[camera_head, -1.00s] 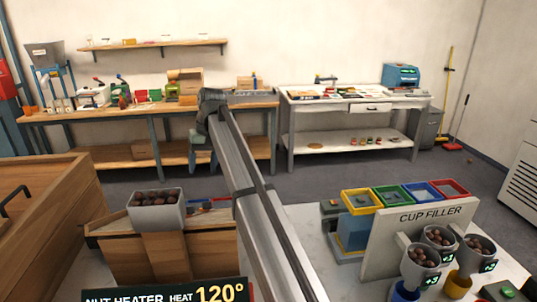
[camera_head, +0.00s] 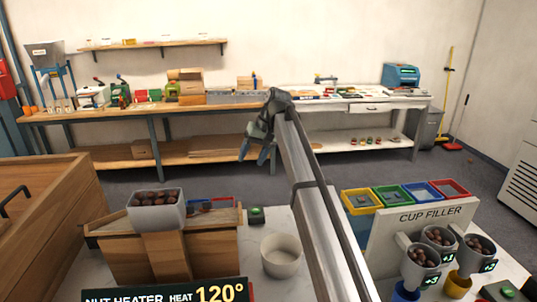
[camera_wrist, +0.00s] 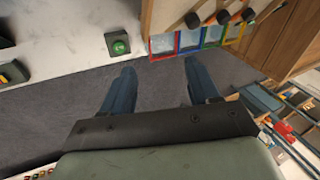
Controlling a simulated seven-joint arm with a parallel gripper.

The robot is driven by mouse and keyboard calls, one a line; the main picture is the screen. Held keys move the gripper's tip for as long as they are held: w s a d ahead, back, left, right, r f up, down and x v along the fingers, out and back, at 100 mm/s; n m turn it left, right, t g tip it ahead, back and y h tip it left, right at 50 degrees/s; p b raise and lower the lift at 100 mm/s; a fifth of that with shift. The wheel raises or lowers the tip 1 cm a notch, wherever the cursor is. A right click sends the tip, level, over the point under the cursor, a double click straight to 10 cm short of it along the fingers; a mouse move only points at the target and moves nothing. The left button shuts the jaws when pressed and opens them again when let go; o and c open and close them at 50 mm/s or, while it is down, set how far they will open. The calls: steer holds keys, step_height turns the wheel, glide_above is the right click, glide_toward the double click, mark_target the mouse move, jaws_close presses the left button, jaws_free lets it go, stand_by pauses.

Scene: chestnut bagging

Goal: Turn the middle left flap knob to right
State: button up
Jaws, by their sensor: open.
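My gripper (camera_head: 255,154) hangs in mid-air beyond the wooden nut heater box (camera_head: 205,260), with its two fingers apart and empty. In the wrist view my gripper (camera_wrist: 160,72) also has nothing between its fingers. In the head view the knobs are not clearly visible.
A grey bin of chestnuts (camera_head: 156,213) tops the heater. A white bowl (camera_head: 281,258) and a green-button box (camera_head: 256,215) stand on the counter right of it. The cup filler panel (camera_head: 415,240) stands at right. Grey floor (camera_head: 225,178) is open beyond.

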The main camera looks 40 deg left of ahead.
steer(key=shift+m+y, duration=0.3)
steer(key=shift+y, duration=0.1)
steer(key=shift+w+d, duration=0.85)
steer(key=shift+w, duration=0.2)
steer(key=shift+w+d, duration=0.85)
steer(key=shift+w, duration=0.15)
